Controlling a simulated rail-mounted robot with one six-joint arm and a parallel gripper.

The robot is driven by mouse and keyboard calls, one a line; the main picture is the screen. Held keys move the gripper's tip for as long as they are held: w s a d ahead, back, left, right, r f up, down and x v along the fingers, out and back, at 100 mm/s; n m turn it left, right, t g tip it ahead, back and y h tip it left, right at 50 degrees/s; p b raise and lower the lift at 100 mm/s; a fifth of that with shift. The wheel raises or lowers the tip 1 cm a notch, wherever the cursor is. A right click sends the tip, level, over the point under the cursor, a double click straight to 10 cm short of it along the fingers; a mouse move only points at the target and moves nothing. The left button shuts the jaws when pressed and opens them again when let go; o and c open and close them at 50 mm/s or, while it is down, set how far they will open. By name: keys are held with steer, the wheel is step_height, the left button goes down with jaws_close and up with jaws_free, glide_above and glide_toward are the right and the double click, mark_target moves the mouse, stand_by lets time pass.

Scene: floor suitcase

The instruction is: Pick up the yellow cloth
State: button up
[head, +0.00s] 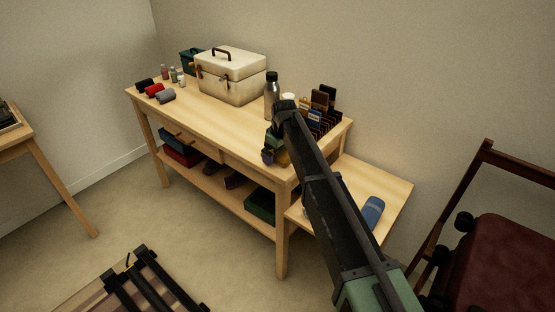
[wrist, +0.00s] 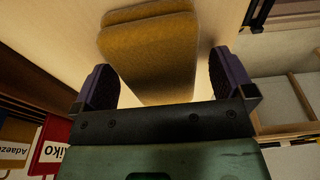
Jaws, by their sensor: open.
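The yellow cloth (wrist: 152,45) is a folded, mustard-coloured pad on the pale wooden surface in the wrist view. My gripper (wrist: 161,66) is open, with a purple-padded finger on each side of the cloth's near part. In the head view my gripper (head: 270,152) is at the right part of the workbench, largely hidden by my arm. Only a small yellowish patch shows beside it there.
A card rack (head: 325,112) stands close behind my gripper. A blue roll (head: 373,211) lies on the lower side table (head: 397,186).

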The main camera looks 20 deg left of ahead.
steer(key=c, duration=1)
steer(key=shift+r, duration=0.2)
step_height(320, 180, up, 20)
steer(key=p, duration=2)
steer(key=shift+f, duration=0.15)
